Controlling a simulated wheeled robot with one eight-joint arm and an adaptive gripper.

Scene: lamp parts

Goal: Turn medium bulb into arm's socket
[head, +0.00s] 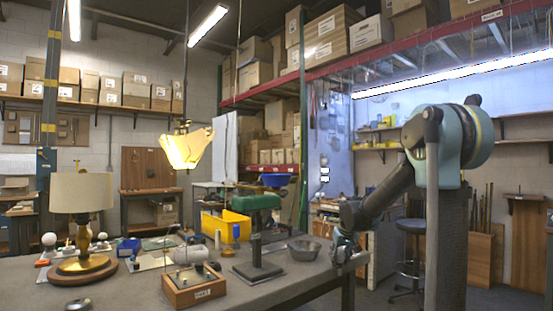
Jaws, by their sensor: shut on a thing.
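My gripper (345,248) is at the right end of the table, beside a grey metal bowl (304,250). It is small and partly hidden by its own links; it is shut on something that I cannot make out. White round bulbs stand on the table: one at the far left (48,240) and one behind the lamp (102,237). I cannot tell which bulb is the medium one. A table lamp (84,200) with a beige shade and brass base stands at the left. A yellow faceted shade (187,148) hangs above the table. I cannot pick out the arm's socket.
A wooden box (195,291) with small parts is at the table's front. A black stand with an upright post (257,265) is between it and the bowl. A yellow bin (226,226) stands behind. Bare tabletop (125,290) shows at front left.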

